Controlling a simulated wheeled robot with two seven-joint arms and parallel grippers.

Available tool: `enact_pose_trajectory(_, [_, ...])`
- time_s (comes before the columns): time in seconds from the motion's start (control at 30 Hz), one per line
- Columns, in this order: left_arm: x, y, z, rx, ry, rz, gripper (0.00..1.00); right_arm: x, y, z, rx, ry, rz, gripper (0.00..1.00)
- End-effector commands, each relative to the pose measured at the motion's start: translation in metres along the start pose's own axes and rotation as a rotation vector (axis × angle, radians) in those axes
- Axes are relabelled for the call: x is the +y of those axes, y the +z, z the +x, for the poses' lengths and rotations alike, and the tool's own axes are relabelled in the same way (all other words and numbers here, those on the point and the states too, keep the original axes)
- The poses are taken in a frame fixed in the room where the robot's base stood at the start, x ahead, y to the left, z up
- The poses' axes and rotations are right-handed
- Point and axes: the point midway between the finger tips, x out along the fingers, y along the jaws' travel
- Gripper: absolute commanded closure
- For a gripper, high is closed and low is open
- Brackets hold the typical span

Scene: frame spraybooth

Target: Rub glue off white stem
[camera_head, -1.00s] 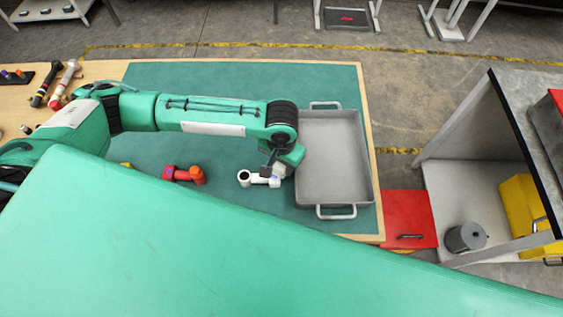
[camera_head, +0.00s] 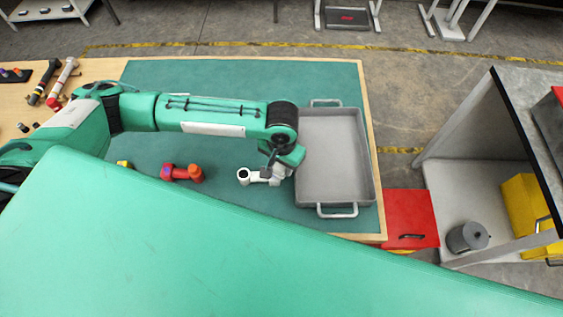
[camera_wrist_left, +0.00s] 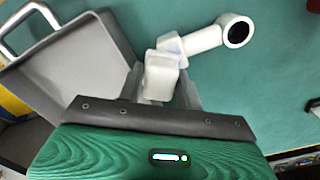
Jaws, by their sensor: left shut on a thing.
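The white stem (camera_head: 244,176) lies on the green mat (camera_head: 230,80), left of the grey tray. In the left wrist view the white stem (camera_wrist_left: 205,40) shows its round dark-bored end at upper right and a bluish smear near its other end. My left gripper (camera_head: 272,177) is over that other end. In the left wrist view the left gripper (camera_wrist_left: 160,85) is shut on a white block (camera_wrist_left: 160,75), which is against or just over the smeared end. I cannot tell whether they touch. My right gripper is out of view.
The grey tray (camera_head: 318,115) looks empty, close on the gripper's right. A red and orange stem (camera_head: 182,173) lies to the left. Dark and white stems (camera_head: 62,78) lie at the far left. A red box (camera_head: 410,215) stands beyond the table's right edge.

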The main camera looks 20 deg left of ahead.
Motion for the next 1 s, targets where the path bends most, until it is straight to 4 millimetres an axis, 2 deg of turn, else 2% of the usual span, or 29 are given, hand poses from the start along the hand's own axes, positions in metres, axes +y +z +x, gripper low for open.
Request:
enact_pose_trajectory(0.27, [0.000,0.000,0.006,0.000,0.000,0.000,0.83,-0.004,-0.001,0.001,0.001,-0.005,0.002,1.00])
enact_pose_trajectory(1.0, [-0.002,0.001,0.016,0.000,0.001,-0.001,0.83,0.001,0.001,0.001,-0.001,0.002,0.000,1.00])
